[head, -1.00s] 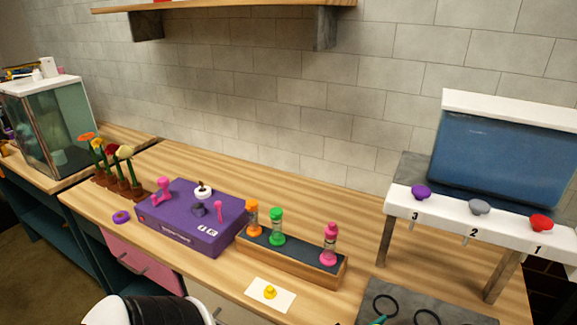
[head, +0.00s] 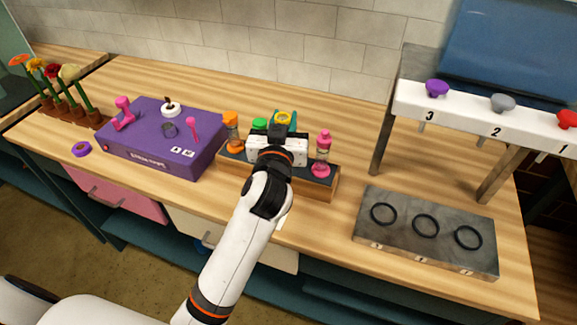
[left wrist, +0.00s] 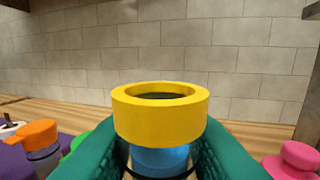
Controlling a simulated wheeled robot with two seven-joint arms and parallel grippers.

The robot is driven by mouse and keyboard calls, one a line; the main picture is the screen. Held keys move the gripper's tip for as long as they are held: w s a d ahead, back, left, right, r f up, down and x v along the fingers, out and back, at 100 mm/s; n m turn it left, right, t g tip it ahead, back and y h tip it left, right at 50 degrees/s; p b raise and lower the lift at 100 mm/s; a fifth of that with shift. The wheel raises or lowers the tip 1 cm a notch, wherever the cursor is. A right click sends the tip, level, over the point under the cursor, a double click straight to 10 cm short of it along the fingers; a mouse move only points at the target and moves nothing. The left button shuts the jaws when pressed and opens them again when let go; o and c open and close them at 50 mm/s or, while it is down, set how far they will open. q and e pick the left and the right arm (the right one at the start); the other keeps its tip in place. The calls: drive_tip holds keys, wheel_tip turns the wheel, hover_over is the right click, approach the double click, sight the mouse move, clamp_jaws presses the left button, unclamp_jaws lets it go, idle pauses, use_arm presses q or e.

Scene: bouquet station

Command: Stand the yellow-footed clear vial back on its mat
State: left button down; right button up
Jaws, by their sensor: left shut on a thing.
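My left gripper (head: 283,122) reaches over the wooden rack (head: 318,188) and is shut on the clear vial. In the left wrist view, a thick yellow ring (left wrist: 160,120) tops the vial's bluish clear body (left wrist: 160,158) between my green finger pads. The ring also shows in the head view (head: 283,115). The vial looks about upright. Its lower end is hidden, so I cannot tell whether it touches the rack. The white card is mostly hidden behind my arm. My right gripper is not in view.
The rack holds an orange vial (head: 232,132), a green vial (head: 260,124) and a pink vial (head: 322,155) close around my gripper. A purple box (head: 150,142) stands left. A grey plate with black rings (head: 400,240) and a dispenser stand (head: 425,112) are right.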

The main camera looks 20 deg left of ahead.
use_arm(q)
drive_tip(key=shift+y, duration=0.3)
drive_tip(key=w+f, duration=0.2)
drive_tip(key=f, duration=0.1)
drive_tip(key=w+f, duration=0.1)
drive_tip(key=f, duration=0.1)
drive_tip(key=shift+w+d+f, duration=0.2)
drive_tip(key=shift+d+f, duration=0.05)
drive_tip(key=shift+d, duration=0.1)
drive_tip(key=shift+f, duration=0.45)
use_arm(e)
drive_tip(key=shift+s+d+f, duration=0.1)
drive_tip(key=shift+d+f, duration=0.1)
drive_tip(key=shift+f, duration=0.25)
use_arm(q)
drive_tip(key=shift+b, duration=0.35)
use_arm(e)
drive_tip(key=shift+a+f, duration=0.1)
use_arm(q)
drive_tip(key=c, duration=1.1)
unclamp_jaws()
drive_tip(key=shift+f, duration=0.1)
